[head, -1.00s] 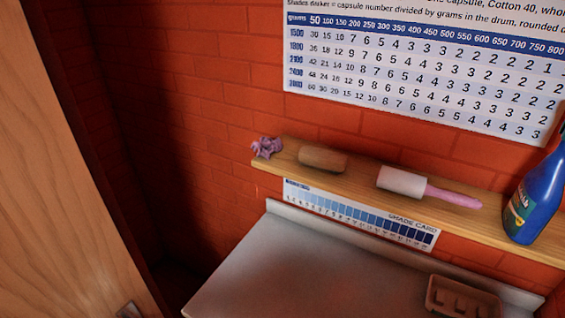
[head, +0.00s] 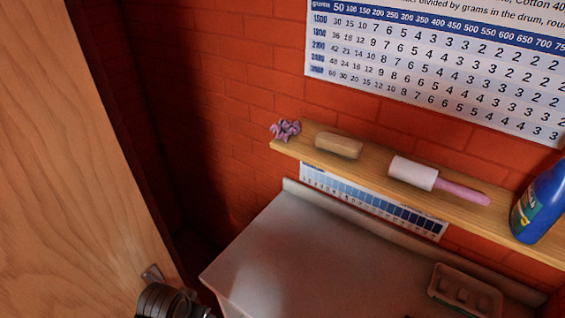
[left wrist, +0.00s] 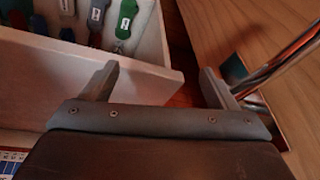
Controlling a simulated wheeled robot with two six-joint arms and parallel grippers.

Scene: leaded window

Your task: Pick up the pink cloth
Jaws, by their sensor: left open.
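The pink cloth (head: 285,130), a small crumpled purple-pink bundle, lies at the left end of the wooden wall shelf (head: 385,180) in the head view. My left gripper (left wrist: 158,84) shows in the left wrist view with its two fingers wide apart. I see nothing held between them. The cloth is not in the left wrist view. In the head view only a dark part of my arm shows at the bottom edge, low and to the left of the cloth. My right gripper is not in view.
The shelf also holds a wooden block (head: 339,145), a white roller with pink handle (head: 413,173) and a blue bottle (head: 540,205). A grey worktop (head: 290,250) lies below. A wooden panel (head: 75,180) stands left. A metal bar (left wrist: 285,62) and a light-walled container (left wrist: 90,60) flank my fingers.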

